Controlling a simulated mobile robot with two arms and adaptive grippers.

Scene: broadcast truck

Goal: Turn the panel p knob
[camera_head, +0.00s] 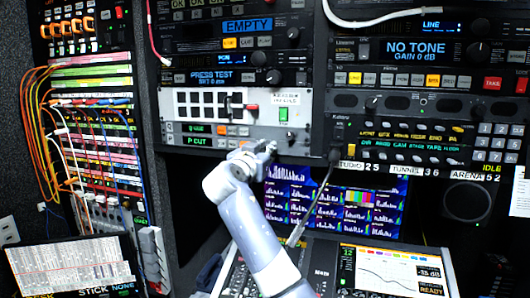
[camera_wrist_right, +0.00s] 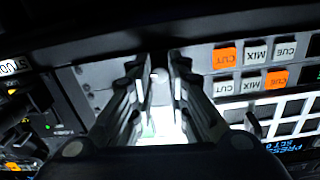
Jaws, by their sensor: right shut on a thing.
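The switcher panel with the P and Q rows (camera_head: 185,108) is in the head view, with a green "P CUT" display (camera_head: 197,142) at its lower left. My right gripper (camera_head: 264,149) reaches up from below to the right part of this panel. In the right wrist view its two fingers (camera_wrist_right: 160,85) are shut on a small light grey knob (camera_wrist_right: 158,76). The gripper hides the knob in the head view. Any pointer mark on the knob cannot be made out. My left gripper is not in view.
Orange and white CUT, MIX and CUE buttons (camera_wrist_right: 254,53) lie beside the fingers. Monitors (camera_head: 360,205) and a console (camera_head: 395,268) stand below. A microphone (camera_head: 336,150) is to the right; patch cables (camera_head: 38,115) hang left.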

